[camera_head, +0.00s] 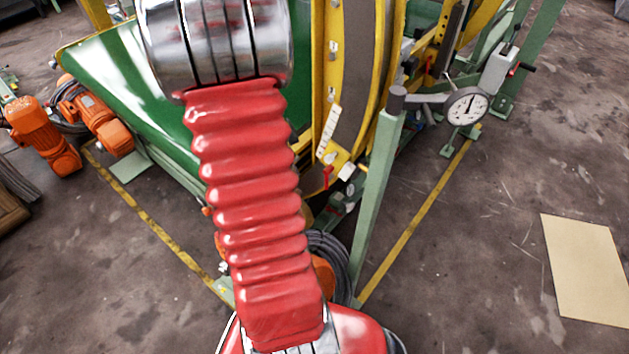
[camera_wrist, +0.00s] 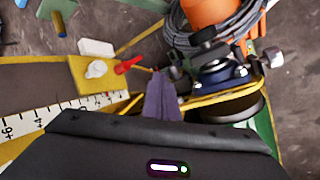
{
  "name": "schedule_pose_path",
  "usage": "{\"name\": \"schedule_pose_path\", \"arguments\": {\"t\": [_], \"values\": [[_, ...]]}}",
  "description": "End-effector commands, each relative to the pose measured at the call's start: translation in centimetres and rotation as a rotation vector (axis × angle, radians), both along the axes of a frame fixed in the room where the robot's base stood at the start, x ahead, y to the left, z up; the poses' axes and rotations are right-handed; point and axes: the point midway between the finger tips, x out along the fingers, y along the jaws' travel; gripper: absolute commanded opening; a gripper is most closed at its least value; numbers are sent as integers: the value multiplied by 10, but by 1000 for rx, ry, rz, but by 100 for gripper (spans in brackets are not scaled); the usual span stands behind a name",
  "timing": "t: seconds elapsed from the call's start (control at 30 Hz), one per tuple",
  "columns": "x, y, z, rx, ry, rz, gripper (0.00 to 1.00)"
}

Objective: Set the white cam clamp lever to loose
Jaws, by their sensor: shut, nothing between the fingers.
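A white flat piece (camera_wrist: 97,47), which looks like the cam clamp lever, juts from the edge of a yellow plate (camera_wrist: 84,80) in the wrist view. It also shows in the head view (camera_head: 346,171). A white round knob (camera_wrist: 97,69) and a red pointed tab (camera_wrist: 128,65) are on the plate beside it. I cannot tell the lever's setting. My gripper (camera_wrist: 160,76) is shut and empty, its grey fingers just right of the red tab, apart from the white piece. In the head view my gripper does not show.
A white numbered scale (camera_wrist: 50,115) runs along the ring beside the plate. A green post (camera_head: 378,190) with a dial gauge (camera_head: 467,106) stands right of the ring. Coiled grey cable (camera_wrist: 220,30) and an orange motor (camera_wrist: 207,10) lie beyond the fingers.

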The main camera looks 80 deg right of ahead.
Motion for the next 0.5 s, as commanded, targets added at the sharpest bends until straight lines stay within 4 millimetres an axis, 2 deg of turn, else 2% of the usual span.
{"name": "schedule_pose_path", "arguments": {"t": [0.23, 0.5], "values": [[-4, -2, -11, 1, 2, 0, 0], [-14, -9, -43, 3, 2, 1, 0]]}}
